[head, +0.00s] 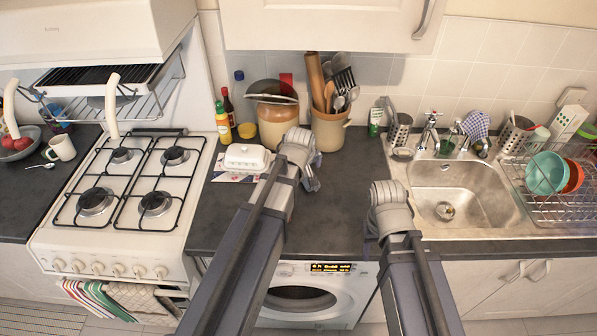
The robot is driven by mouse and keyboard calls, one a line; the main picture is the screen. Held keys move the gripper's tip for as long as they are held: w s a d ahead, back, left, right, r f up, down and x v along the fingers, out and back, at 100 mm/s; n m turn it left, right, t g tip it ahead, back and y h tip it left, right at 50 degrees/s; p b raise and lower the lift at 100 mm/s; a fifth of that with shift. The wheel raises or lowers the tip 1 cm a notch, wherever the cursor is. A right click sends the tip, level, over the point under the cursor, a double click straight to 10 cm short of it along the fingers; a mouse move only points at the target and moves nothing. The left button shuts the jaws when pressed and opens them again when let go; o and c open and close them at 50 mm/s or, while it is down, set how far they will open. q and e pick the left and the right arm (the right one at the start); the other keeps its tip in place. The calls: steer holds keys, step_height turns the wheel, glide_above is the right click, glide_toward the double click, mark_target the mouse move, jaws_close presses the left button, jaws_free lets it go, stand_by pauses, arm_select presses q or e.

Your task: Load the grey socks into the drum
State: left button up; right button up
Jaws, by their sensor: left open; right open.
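I see no grey socks in the head view. The white washing machine (345,299) stands under the counter, with a lit display. The upper part of its dark round door area (298,297) shows between my arms, but I cannot tell whether the door is open. My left gripper (312,179) is open over the counter, right of the white butter dish (247,158). My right gripper (373,222) is open near the counter's front edge, left of the sink. Its fingers are mostly hidden by its own wrist.
A gas cooker (60,240) stands left of the dark counter (345,170), with towels hanging on its front. Jars, bottles and a utensil pot (329,130) line the back. The sink (480,190) and a dish rack (555,205) are on the right. The middle counter is fairly clear.

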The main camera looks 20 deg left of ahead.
mark_target(307, 175)
arm_select(q)
steer(key=shift+w+f+b, duration=0.2)
steer(key=shift+f+b, duration=0.3)
steer(key=shift+b, duration=0.05)
steer(key=shift+b+x, duration=0.8)
steer(key=shift+x, duration=0.1)
steer(key=b+x, duration=0.4)
steer(key=x, duration=0.1)
steer(key=shift+s+d+f+b, duration=0.15)
steer(key=shift+d+b, duration=0.25)
steer(key=c, duration=1.3)
steer(key=shift+c, duration=0.2)
